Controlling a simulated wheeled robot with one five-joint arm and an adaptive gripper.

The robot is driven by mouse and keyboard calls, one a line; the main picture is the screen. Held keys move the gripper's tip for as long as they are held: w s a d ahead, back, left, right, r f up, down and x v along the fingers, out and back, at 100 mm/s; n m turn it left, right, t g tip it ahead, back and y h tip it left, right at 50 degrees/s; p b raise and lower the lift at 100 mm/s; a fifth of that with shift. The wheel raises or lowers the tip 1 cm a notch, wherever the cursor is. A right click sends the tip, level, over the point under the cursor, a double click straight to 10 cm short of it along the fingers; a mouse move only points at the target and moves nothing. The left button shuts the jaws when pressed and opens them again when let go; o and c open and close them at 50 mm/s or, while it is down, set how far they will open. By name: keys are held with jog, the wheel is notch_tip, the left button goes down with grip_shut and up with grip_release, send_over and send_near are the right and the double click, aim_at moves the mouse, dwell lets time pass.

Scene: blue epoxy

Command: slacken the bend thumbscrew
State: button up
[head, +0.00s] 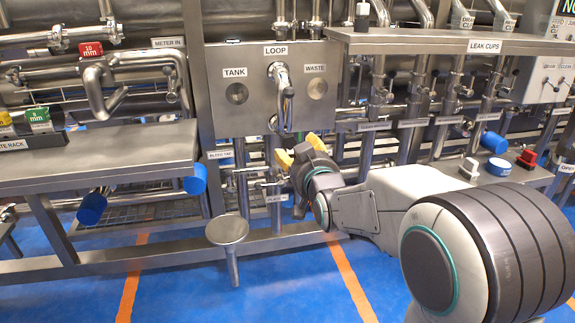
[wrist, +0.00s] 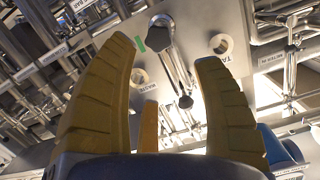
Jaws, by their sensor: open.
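The steel bend (head: 282,88) hangs from the LOOP port on a grey panel (head: 220,110) in the head view. In the wrist view the bend (wrist: 172,55) runs down between my fingers, ending in a dark round end (wrist: 185,102). I cannot clearly pick out the thumbscrew in either view. My gripper (head: 300,150) has yellow fingers, just below the bend's lower end in the head view. In the wrist view my gripper (wrist: 165,52) is open, with nothing between its fingers and the bend beyond them.
The TANK port (head: 236,93) and WASTE port (head: 316,88) flank the bend. A steel shelf (head: 100,150) lies left, with blue caps (head: 91,208) below it. A round-topped steel stand (head: 227,230) stands in front. A ledge with red and white items (head: 468,167) lies right.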

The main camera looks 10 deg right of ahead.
aim_at(290, 147)
jog(key=shift+t, duration=0.7)
jog(key=shift+w+f+b, duration=0.4)
jog(key=shift+w+b, duration=0.25)
jog(key=shift+w, duration=1.05)
jog(key=shift+w+f+b, duration=0.4)
jog(key=shift+w+b, duration=0.25)
jog(key=shift+w, duration=1.1)
jog(key=shift+w+f+b, duration=0.4)
jog(key=shift+w+b, duration=0.25)
jog(key=shift+w, duration=1.05)
jog(key=shift+c, duration=0.3)
jog(key=c, duration=1.1)
jog(key=shift+f, duration=0.1)
